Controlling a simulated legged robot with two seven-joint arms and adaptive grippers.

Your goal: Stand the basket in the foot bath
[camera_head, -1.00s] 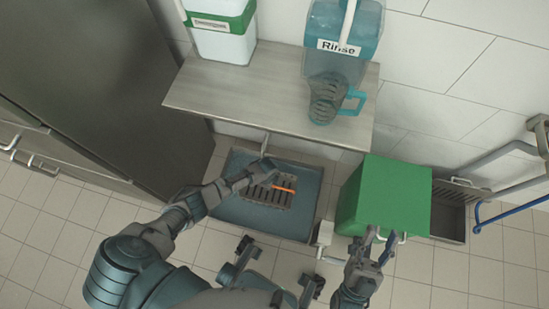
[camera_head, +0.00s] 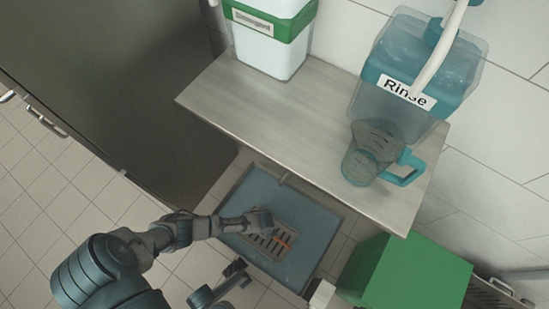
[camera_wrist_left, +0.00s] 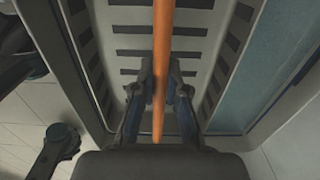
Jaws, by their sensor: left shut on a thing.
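The foot bath (camera_head: 310,222) is a shallow blue tray on the floor below the shelf. The grey slotted basket (camera_head: 262,245) appears within the bath's outline in the head view; whether it rests on the bottom or hangs just above, I cannot tell. Its orange handle (camera_head: 286,241) runs across its top. My left gripper (camera_head: 268,226) is over the basket. In the left wrist view, its fingers (camera_wrist_left: 160,92) are shut on the orange handle (camera_wrist_left: 162,45), with the basket's slotted floor (camera_wrist_left: 125,45) below.
A steel shelf (camera_head: 240,112) above the bath holds a green-and-white container (camera_head: 270,50), a "Rinse" tank (camera_head: 425,75) and a teal jug (camera_head: 372,155). A green box (camera_head: 410,275) stands right of the bath. A dark cabinet (camera_head: 120,75) stands at the left.

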